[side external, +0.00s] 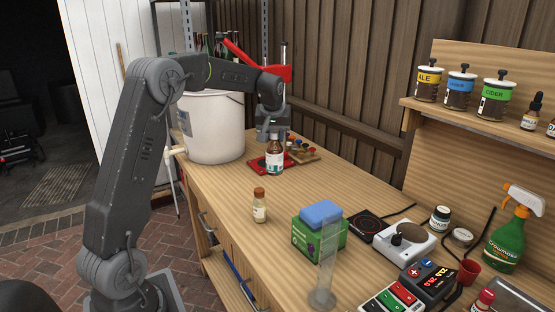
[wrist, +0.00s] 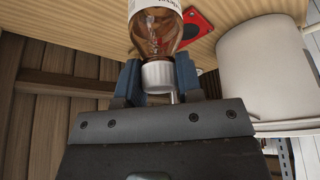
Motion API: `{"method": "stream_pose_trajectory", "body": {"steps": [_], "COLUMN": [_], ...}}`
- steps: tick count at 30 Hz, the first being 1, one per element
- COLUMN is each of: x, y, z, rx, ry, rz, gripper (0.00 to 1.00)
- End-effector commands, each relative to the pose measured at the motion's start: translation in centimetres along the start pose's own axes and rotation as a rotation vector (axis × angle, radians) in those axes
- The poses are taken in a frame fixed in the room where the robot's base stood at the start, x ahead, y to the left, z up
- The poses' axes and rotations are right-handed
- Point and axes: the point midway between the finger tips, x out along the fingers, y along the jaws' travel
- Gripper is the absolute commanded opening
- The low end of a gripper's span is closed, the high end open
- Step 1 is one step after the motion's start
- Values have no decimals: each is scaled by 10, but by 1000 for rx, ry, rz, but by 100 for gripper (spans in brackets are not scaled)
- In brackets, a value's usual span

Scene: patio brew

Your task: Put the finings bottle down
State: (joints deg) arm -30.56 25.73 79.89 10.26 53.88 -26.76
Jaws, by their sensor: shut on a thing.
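The finings bottle (side external: 275,160) is brown glass with a white and teal label.
The wooden bench (side external: 215,185) has free room left of the bottle. A small orange-capped bottle (side external: 260,208) stands nearer the camera. A white bucket (side external: 213,130) stands behind left, the red capper plate (side external: 258,164) close by, and a green box with blue sponge (side external: 318,236) front right.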

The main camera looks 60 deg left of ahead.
Motion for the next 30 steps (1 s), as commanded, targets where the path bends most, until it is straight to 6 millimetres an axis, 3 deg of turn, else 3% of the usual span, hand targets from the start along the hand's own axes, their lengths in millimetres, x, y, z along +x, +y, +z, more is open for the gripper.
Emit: {"method": "stream_pose_trajectory", "body": {"steps": [6, 12, 18, 23, 30], "x": [-2, -6, -10, 0, 34], "y": [-81, -162, -206, -200, -150], "z": [-8, 0, 10, 13, 10], "rx": [-52, -100, -128, -127, -124], "ry": [-3, -1, 3, 0, 0], "rz": [-19, -38, -51, -52, -51], "gripper": [0, 0, 0, 0, 0]}}
